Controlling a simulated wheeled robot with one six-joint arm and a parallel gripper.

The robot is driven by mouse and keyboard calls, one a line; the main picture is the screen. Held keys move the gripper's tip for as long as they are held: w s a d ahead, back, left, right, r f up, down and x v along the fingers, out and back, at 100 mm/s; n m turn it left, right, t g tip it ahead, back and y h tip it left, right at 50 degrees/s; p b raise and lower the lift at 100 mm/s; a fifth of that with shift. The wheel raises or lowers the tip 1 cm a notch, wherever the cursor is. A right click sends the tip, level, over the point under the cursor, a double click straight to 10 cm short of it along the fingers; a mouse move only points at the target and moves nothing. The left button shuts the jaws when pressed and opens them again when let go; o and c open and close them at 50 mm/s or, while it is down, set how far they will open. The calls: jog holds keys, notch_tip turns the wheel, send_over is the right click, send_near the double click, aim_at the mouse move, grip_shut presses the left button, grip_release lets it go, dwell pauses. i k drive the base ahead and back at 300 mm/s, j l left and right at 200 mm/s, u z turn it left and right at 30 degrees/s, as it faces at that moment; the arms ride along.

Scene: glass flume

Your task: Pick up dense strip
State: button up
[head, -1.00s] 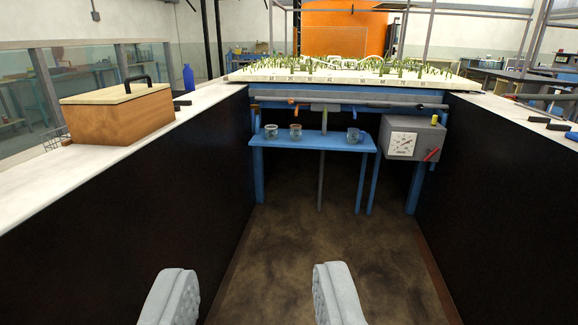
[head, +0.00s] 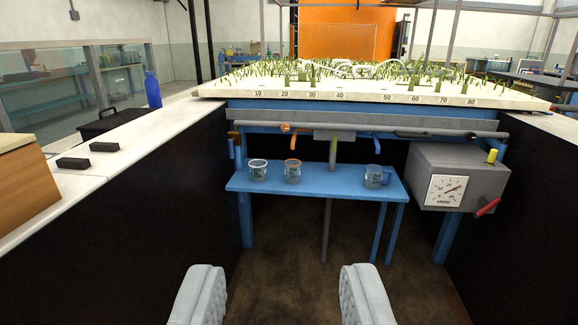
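My gripper (head: 284,280) is at the bottom of the view, its two grey padded fingers wide apart with nothing between them. Ahead and above it is a pale board (head: 340,97) with a number scale on its front edge. Many short green stems (head: 310,72) stand on the board, with looped whitish pieces (head: 355,70) among them toward the back. I cannot tell which part is the dense strip. My gripper is well short of the board and lower in the picture.
A blue shelf (head: 320,190) below the board holds glass cups (head: 258,170). A grey gauge box (head: 455,178) with a red lever is at right. White counters with dark sides flank the aisle; the left one (head: 130,135) holds a wooden box (head: 22,180), black blocks and a blue bottle (head: 152,90).

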aim_at(302, 75)
jog(key=i, duration=1.7)
